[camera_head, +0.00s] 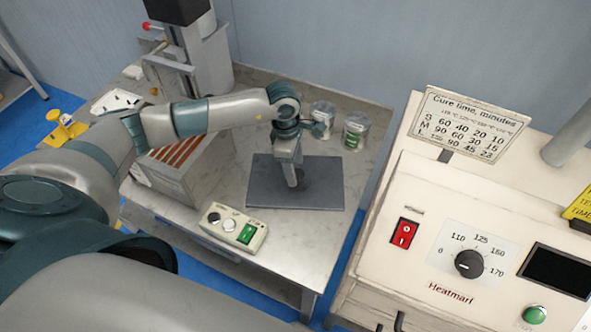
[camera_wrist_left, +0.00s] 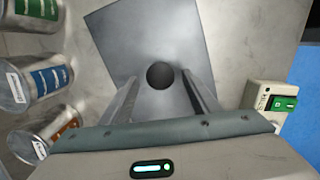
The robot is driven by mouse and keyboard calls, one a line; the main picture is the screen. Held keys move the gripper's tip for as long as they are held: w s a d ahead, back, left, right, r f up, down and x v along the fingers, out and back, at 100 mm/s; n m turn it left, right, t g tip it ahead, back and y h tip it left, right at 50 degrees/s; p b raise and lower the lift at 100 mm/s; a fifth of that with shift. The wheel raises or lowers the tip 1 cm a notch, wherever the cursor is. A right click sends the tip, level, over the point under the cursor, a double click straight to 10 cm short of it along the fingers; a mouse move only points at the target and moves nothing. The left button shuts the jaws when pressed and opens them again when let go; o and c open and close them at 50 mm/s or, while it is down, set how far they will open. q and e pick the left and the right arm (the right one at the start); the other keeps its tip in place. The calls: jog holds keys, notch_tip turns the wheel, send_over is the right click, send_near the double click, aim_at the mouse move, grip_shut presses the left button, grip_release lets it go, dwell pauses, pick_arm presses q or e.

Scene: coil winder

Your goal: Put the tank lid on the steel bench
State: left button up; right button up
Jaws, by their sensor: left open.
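The tank lid looks to be the flat grey rectangular plate (camera_head: 265,192) lying on the steel bench (camera_head: 305,255). In the left wrist view the plate (camera_wrist_left: 140,35) carries a round dark knob (camera_wrist_left: 160,75) on its top. My left gripper (camera_head: 297,184) is above the plate, pointing down. Its fingers (camera_wrist_left: 160,85) are open and spread to either side of the knob, with gaps showing between knob and fingers. No contact is visible. The gripper partly hides the knob in the head view. My right gripper is not in view.
Cans (camera_head: 355,130) stand behind the plate. A control box (camera_head: 234,229) with a green switch sits at the bench's front. A grey box with brown slats (camera_head: 175,160) stands left of the plate. A cream oven (camera_head: 470,230) is right, across a gap.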

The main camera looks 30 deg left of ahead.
pick_arm(q)
notch_tip(320, 180, up, 10)
jog(key=a+b, duration=0.1)
jog(key=b, duration=0.2)
jog(key=shift+s+r, duration=0.2)
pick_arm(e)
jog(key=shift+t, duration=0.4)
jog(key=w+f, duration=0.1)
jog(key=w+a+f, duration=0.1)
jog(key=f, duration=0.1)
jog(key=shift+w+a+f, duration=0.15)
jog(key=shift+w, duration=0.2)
pick_arm(q)
jog(key=shift+a, duration=0.1)
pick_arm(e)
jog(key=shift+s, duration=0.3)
pick_arm(q)
jog(key=shift+r, duration=0.1)
